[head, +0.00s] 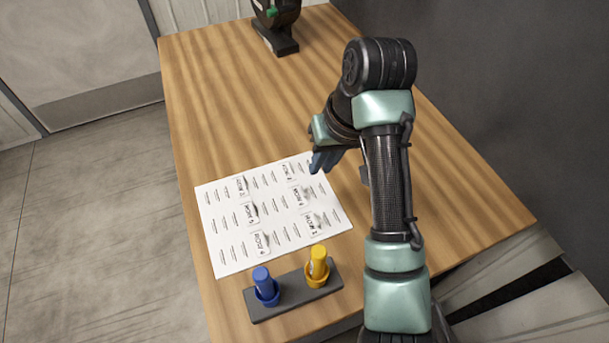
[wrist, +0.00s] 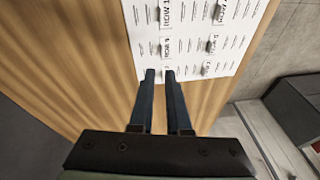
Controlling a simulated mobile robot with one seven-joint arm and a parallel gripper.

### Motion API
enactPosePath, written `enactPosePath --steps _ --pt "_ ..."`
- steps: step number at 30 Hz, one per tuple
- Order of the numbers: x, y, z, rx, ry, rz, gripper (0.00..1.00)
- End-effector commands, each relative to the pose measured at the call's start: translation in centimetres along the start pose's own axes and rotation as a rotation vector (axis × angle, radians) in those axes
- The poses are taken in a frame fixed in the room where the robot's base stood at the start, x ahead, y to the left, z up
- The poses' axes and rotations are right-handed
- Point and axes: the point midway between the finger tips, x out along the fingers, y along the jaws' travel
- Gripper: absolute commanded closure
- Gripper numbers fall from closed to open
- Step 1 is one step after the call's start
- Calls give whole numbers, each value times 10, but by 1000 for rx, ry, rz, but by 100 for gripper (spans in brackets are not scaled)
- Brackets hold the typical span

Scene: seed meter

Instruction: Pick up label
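A white sheet (head: 225,254) lies on the wooden table and carries several small white labels with black print in two columns. One label (head: 289,172) is at the far right of the sheet, nearest my gripper, and others (head: 250,213) sit further left and nearer. In the wrist view, a label (wrist: 166,48) lies just beyond my fingertips, with another label (wrist: 167,17) behind it. My gripper (wrist: 160,73) has its two dark blue fingers apart with nothing between them. In the head view, my gripper (head: 320,162) is over the sheet's right edge, partly hidden by my arm.
A dark holder (head: 295,302) with a blue marker (head: 263,279) and a yellow marker (head: 319,260) stands at the near side of the table (head: 225,90). A black device (head: 277,25) stands at the far end. The table's middle is clear.

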Motion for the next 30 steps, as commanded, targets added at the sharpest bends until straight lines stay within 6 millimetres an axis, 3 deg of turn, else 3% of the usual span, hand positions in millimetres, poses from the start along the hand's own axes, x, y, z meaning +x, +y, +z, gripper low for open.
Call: enactPosePath --steps 1,9,17,25,30 --pt "13 0 2 -1 -4 -3 85" --pt "56 0 1 1 -2 -1 85" --pt "77 0 0 1 1 -1 85" --pt "115 -2 -2 1 0 0 85" --pt "125 -2 -3 1 4 1 85"
